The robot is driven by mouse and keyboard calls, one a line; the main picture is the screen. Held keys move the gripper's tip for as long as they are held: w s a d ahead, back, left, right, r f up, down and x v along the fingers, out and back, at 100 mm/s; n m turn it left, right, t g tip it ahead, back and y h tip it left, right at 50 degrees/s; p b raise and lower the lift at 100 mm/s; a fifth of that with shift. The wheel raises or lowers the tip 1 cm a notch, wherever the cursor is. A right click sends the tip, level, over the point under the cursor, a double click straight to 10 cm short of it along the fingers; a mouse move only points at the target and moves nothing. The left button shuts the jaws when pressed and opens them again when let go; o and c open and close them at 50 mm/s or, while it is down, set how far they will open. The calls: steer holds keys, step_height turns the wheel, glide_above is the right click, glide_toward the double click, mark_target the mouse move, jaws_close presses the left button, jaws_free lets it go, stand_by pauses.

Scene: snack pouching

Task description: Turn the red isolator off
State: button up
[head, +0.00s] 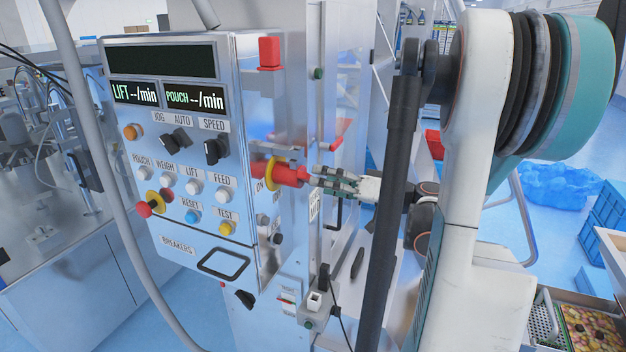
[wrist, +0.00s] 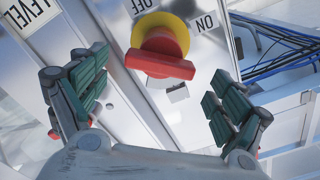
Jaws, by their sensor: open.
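The red isolator (head: 286,174) is a red handle on a yellow round plate, on the right side face of the grey control cabinet. In the wrist view the isolator (wrist: 160,64) shows its red bar lying nearly level across the picture, with an OFF label (wrist: 138,6) above left and an ON label (wrist: 205,22) at upper right. My gripper (head: 318,178) is open, just in front of the handle. In the wrist view my gripper (wrist: 158,84) has its fingers spread to either side of the red bar, with gaps between them and it.
The cabinet front (head: 180,150) carries knobs, buttons and two displays reading "--/min". A red-and-yellow button (head: 155,203) sits at its lower left. Blue cables (wrist: 285,62) run at the right in the wrist view. A socket box (head: 314,300) is below the isolator.

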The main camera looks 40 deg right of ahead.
mark_target(295, 171)
steer(key=shift+x, duration=1.5)
steer(key=c, duration=1.1)
steer(key=shift+o, duration=0.2)
steer(key=shift+m, duration=0.3)
steer(key=m+b, duration=0.3)
steer(key=m, duration=0.6)
steer(key=shift+m, duration=0.4)
